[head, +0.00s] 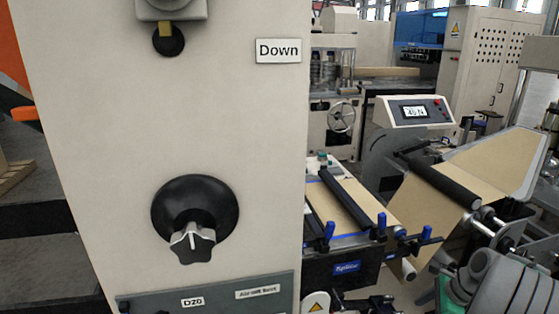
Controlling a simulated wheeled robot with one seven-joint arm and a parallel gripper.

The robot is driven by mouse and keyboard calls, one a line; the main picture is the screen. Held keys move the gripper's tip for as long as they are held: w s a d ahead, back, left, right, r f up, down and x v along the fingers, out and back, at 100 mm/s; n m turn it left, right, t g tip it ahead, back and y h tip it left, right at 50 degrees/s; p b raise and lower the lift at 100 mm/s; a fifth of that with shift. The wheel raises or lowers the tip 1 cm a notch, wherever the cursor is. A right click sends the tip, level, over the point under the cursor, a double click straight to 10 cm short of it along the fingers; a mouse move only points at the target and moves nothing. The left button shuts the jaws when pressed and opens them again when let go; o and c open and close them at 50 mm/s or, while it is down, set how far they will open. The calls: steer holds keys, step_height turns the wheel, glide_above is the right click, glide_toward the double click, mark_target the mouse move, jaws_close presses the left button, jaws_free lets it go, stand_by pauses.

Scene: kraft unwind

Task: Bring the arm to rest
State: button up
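My gripper is not in view in the head picture, so whether it is open or shut does not show. I see no part that I can surely call my arm. A large pale panel (110,110) stands close in front and fills the left and middle. It carries a black round knob with a grey star-shaped grip (193,243), a "Down" label (278,50), and a key-like brass part in a black round mount (167,38) at the top.
Right of the panel is a "Splice" table (345,270) with blue-handled clamps. Brown web (430,205) runs over black rollers beside it. A display console (413,112) stands behind. Grey rounded parts (490,285) fill the lower right corner. Large cabinets (500,60) stand farther back.

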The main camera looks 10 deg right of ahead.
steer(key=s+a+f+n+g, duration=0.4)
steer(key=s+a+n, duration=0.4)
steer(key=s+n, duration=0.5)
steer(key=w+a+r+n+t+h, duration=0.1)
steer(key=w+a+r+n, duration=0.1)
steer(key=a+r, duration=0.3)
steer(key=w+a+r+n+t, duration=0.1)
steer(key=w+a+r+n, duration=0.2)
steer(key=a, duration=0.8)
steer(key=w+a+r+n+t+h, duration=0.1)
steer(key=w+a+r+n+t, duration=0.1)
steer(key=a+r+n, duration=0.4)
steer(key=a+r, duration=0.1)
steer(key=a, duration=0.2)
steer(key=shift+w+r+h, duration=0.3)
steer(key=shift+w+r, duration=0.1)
